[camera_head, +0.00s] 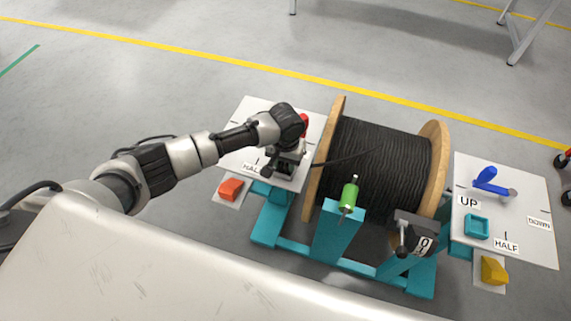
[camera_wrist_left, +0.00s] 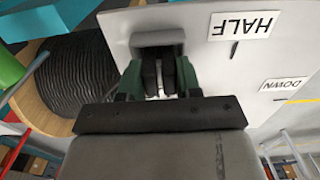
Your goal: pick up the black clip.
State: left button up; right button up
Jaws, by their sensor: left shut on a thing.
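My left gripper (camera_head: 286,166) is over the left white panel (camera_head: 240,118), low beside the reel. In the left wrist view, its green fingers (camera_wrist_left: 159,84) are closed around a narrow dark piece, which I take to be the black clip (camera_wrist_left: 151,76). A dark grey rounded block (camera_wrist_left: 159,38) sits just beyond the fingertips. The gripper hides most of the clip in the head view, and I cannot tell whether it is clear of the panel. My right gripper is not in view.
A wooden reel of black cable (camera_head: 376,160) stands right of my gripper on a teal stand (camera_head: 338,232), a cable strand reaching toward the gripper. A red handle (camera_head: 303,124) stands close behind. The right panel (camera_head: 525,188) carries a blue lever (camera_head: 488,178).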

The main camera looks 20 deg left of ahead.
pick_arm(q)
jog(key=shift+c, duration=0.6)
jog(key=shift+r, duration=0.1)
notch_tip(320, 180, up, 4)
jog(key=shift+r+p, duration=0.1)
jog(key=shift+p, duration=0.35)
jog(key=d+r, duration=0.6)
jog(key=d, duration=0.5)
jog(key=shift+s+d+r, duration=0.3)
jog(key=shift+s+d, duration=0.05)
notch_tip(320, 180, up, 5)
jog(key=p, duration=0.6)
jog(key=shift+p, duration=0.4)
